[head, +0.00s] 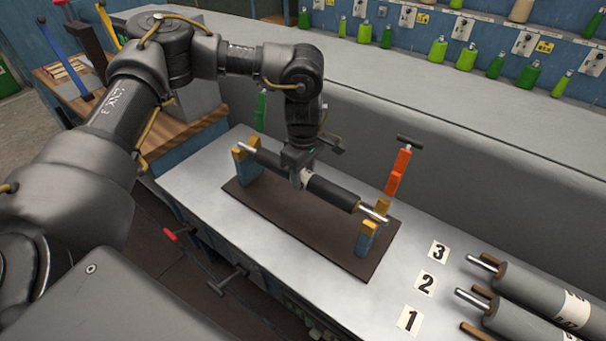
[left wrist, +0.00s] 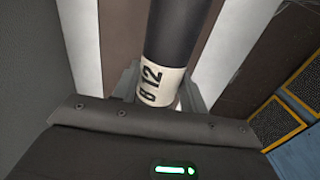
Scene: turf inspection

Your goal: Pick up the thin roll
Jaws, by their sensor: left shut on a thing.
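The thin roll (head: 331,192) is a dark cylinder with bright metal shaft ends. It lies across a stand with blue and yellow end supports (head: 368,236) on a brown base plate (head: 262,206). My left gripper (head: 301,180) comes down from above and is shut on the roll near its middle. In the left wrist view the roll (left wrist: 185,35) runs between the fingers, with a white label (left wrist: 160,85) reading "0.12" in the grip. The roll's shaft ends still appear to be at the supports; I cannot tell whether it is lifted. My right gripper is not in view.
Thicker grey rolls (head: 535,294) lie at the right, beside number cards 1, 2 and 3 (head: 425,284). An orange-handled tool (head: 399,171) stands upright behind the stand's right end. A grey machine wall (head: 450,165) runs behind. Green bottles (head: 467,57) line the back shelf.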

